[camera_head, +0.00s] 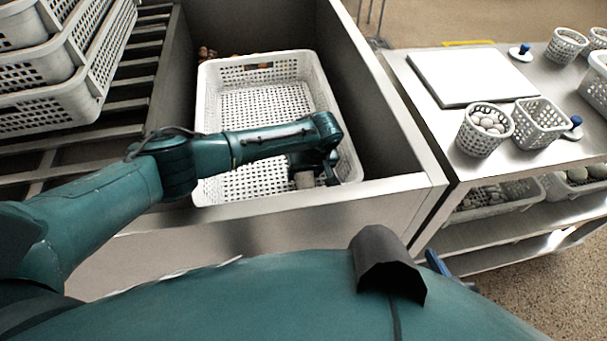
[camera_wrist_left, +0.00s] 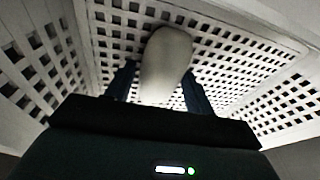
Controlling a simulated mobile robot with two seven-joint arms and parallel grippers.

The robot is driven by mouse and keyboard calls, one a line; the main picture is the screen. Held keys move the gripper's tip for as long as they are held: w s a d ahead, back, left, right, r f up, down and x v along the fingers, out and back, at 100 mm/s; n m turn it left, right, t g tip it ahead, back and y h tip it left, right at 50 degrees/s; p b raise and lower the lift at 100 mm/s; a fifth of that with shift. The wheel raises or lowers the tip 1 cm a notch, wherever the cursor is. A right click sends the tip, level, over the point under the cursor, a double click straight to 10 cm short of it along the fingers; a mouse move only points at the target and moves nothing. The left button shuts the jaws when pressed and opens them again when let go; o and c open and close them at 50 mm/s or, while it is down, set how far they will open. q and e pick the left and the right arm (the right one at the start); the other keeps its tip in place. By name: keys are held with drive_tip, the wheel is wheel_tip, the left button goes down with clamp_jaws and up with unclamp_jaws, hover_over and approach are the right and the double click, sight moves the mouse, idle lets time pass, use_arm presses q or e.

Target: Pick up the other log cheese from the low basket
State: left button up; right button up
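The low basket (camera_head: 255,70) is a white perforated crate standing in a steel sink. My left gripper (camera_head: 316,178) points down into its near right part. A pale, rounded log cheese (camera_wrist_left: 166,65) lies between its two fingers in the left wrist view, filling the gap with a finger against each side. A small part of the cheese (camera_head: 304,180) shows below the gripper in the head view. The gripper looks shut on it. Whether the cheese still touches the basket floor I cannot tell. My right gripper is not in view.
The sink's steel walls (camera_head: 375,90) surround the basket closely. Stacked white crates (camera_head: 55,75) stand on a slatted rack at left. A steel table at right holds a white board (camera_head: 470,75), small baskets (camera_head: 485,130) and blue-handled items. Small brownish things (camera_head: 207,52) lie behind the basket.

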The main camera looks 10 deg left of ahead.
use_arm(q)
drive_tip(key=c, duration=0.8)
